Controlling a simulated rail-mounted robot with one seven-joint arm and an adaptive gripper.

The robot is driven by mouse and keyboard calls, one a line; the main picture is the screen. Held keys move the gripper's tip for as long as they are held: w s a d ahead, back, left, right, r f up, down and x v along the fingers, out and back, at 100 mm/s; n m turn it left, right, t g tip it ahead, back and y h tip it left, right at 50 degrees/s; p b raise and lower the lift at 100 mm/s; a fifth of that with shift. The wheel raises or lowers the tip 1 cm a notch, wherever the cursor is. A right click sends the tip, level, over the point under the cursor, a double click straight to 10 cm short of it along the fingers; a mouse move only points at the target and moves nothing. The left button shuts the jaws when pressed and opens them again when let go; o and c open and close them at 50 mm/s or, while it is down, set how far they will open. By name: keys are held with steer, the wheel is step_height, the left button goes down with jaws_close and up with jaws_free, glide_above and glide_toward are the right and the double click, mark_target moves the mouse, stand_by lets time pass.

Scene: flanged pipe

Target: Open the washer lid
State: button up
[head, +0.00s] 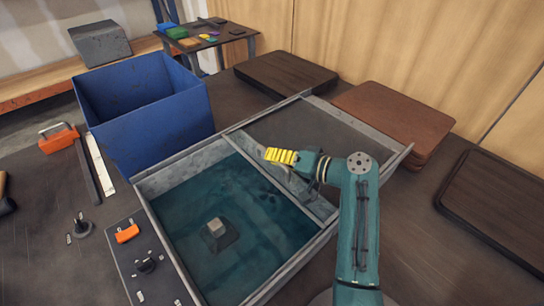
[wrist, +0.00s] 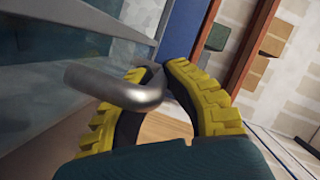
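The washer (head: 165,240) is a grey-framed tub in the head view, with a teal, see-through area on its left and a dark flat panel (head: 325,140) on its right. I cannot tell exactly where the lid's edges run. A bent silver handle (wrist: 98,84) shows in the wrist view beside a grey frame edge. My gripper (head: 268,155) is over the washer's middle bar. In the wrist view, its yellow fingers (wrist: 158,70) curve in close around the handle's bent end and look shut on it. The contact surfaces are partly hidden.
A blue bin (head: 150,120) stands behind the washer's left side. A brown board stack (head: 395,120) and dark boards (head: 287,75) lie behind and right. A control panel (head: 145,265) with an orange part runs along the left side. A small block (head: 216,230) shows in the tub.

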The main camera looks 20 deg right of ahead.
steer(key=shift+o, duration=1.2)
steer(key=shift+a+f, duration=0.1)
steer(key=shift+f, duration=0.2)
steer(key=shift+r, duration=0.1)
steer(key=v, duration=1.2)
steer(key=shift+s, duration=0.1)
